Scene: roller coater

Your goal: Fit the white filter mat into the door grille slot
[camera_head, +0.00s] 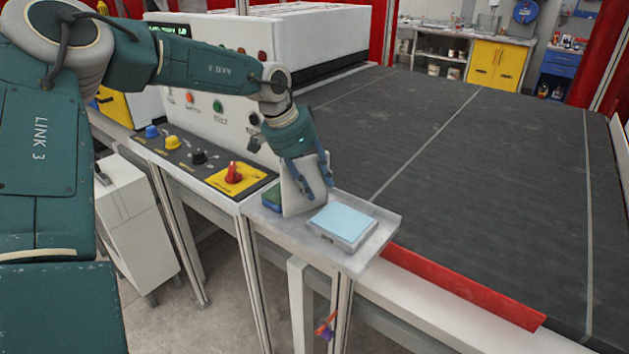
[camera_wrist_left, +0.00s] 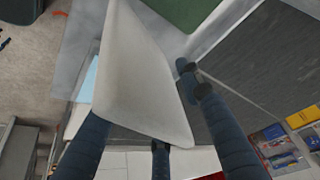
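The white filter mat (camera_head: 293,197) stands upright, slightly tilted, on a small grey side tray (camera_head: 377,240). It fills the middle of the left wrist view (camera_wrist_left: 140,75). My left gripper (camera_head: 318,194) reaches down over the mat from above. In the left wrist view its blue fingers (camera_wrist_left: 140,92) are spread, with the mat's near edge between them. The right-hand finger shows a gap to the mat; one fingertip is hidden behind it. I cannot make out the door grille slot. My right gripper is not in view.
A light blue pad (camera_head: 342,222) lies flat on the tray, right of the mat. A green pad (camera_head: 271,199) lies left of it. A control panel with knobs (camera_head: 234,177) stands to the left. The wide dark conveyor (camera_head: 480,190) lies behind, with a red strip (camera_head: 460,287) along its edge.

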